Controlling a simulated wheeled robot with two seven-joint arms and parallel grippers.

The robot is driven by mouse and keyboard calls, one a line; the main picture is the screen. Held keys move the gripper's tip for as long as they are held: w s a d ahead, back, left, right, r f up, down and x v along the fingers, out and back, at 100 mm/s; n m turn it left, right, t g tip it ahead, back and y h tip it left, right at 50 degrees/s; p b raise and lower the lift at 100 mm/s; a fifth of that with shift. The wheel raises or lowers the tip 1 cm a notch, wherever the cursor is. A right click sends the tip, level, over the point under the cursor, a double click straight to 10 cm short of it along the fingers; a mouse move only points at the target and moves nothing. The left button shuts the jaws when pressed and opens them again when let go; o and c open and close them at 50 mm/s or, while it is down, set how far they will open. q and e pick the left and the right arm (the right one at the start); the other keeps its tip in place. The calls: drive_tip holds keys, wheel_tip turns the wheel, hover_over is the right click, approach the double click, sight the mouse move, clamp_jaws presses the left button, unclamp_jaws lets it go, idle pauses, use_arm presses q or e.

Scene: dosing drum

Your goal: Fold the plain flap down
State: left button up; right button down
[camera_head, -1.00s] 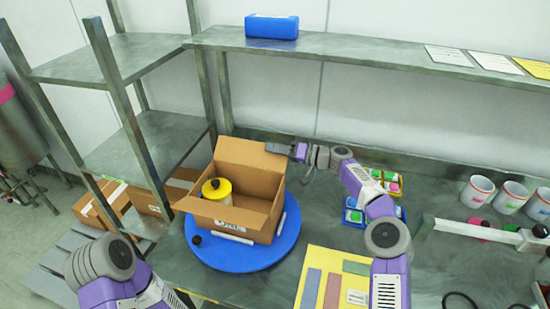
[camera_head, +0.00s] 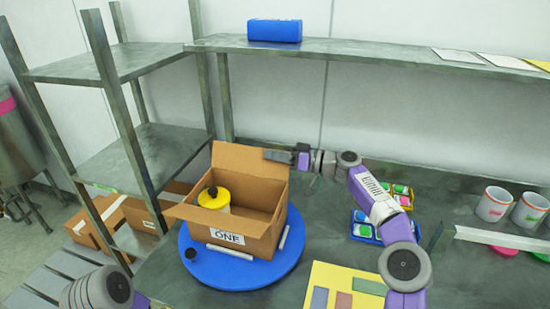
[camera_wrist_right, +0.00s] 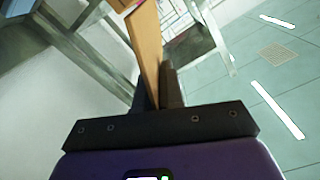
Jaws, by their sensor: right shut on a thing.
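An open cardboard box (camera_head: 262,232) stands on a blue round turntable (camera_head: 200,271). Its plain back flap (camera_head: 240,161) stands up, with no print visible on it. My right gripper (camera_head: 278,156) is shut on the right end of this flap, near its top edge. In the right wrist view the flap (camera_wrist_right: 146,45) shows edge-on between the two dark fingers (camera_wrist_right: 158,88). A smaller flap (camera_head: 186,211) sticks out at the box's front left. A label reading ONE (camera_head: 228,237) is on the front. My left gripper is outside the view.
A yellow-lidded container (camera_head: 214,198) is inside the box. A white rod (camera_head: 283,237) and a black knob (camera_head: 191,253) are on the turntable. A metal shelf rack (camera_head: 130,130) stands left. Small trays (camera_head: 366,226), a yellow board (camera_head: 345,278) and mugs (camera_head: 494,204) lie right.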

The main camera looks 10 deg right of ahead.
drive_tip(key=c, duration=1.3)
unclamp_jaws()
drive_tip(key=shift+c, duration=0.2)
drive_tip(key=v, duration=0.7)
drive_tip(key=shift+d+p, duration=0.3)
drive_tip(key=shift+p, duration=0.05)
drive_tip(key=shift+s, duration=0.1)
